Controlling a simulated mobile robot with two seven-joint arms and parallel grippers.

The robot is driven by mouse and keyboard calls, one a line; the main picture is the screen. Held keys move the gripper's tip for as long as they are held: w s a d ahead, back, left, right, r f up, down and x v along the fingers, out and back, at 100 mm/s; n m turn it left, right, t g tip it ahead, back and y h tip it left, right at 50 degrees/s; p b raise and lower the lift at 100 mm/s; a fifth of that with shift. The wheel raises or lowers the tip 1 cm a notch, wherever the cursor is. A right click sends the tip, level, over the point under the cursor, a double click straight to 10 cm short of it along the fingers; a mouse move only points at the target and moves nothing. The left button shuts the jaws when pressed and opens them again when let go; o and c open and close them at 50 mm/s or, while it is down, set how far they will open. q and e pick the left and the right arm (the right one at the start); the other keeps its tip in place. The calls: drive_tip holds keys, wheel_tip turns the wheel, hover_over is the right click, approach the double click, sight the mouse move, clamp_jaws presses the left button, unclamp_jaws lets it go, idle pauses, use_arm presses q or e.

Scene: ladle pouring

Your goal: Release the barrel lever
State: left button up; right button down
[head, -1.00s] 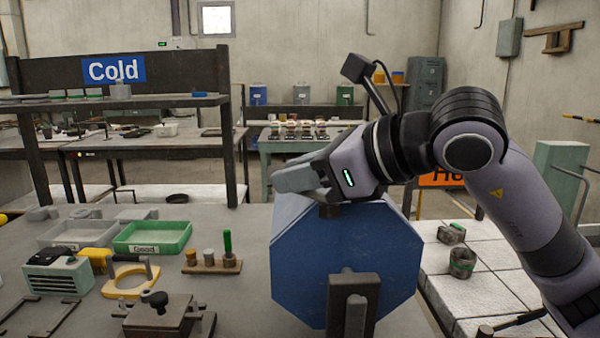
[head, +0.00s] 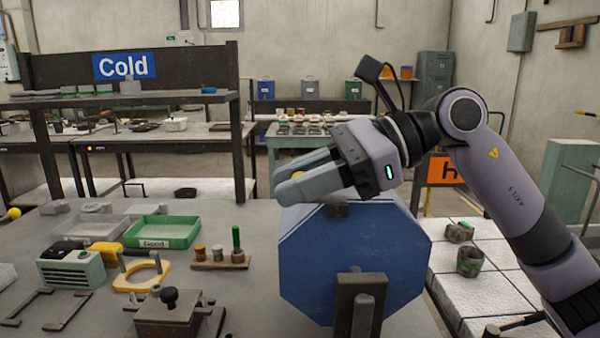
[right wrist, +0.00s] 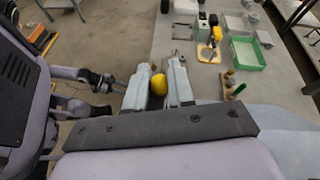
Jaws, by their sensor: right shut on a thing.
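The blue eight-sided barrel (head: 350,255) stands on the bench, on a dark support with an upright post (head: 362,312) in front. My right gripper (head: 292,181) is at the barrel's top left edge, its fingers pointing left. It is shut on a yellow knob (right wrist: 158,84), which I take to be the barrel lever's knob; in the right wrist view the knob sits between the two grey fingers. Only a sliver of yellow (head: 297,174) shows in the head view. The lever's shaft is hidden.
Left on the bench are a green tray (head: 190,232), a wooden stand with small pegs (head: 222,264), a yellow ring-shaped holder (head: 163,274) and a brown block with a black knob (head: 165,318). A dark shelf stands behind. White tiles with two small pots lie right.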

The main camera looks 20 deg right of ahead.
drive_tip(key=shift+s+n+g, duration=0.15)
drive_tip(key=shift+n+g, duration=0.25)
drive_tip(key=shift+g, duration=0.1)
drive_tip(key=c, duration=1)
unclamp_jaws()
drive_tip(key=shift+v, duration=3.6)
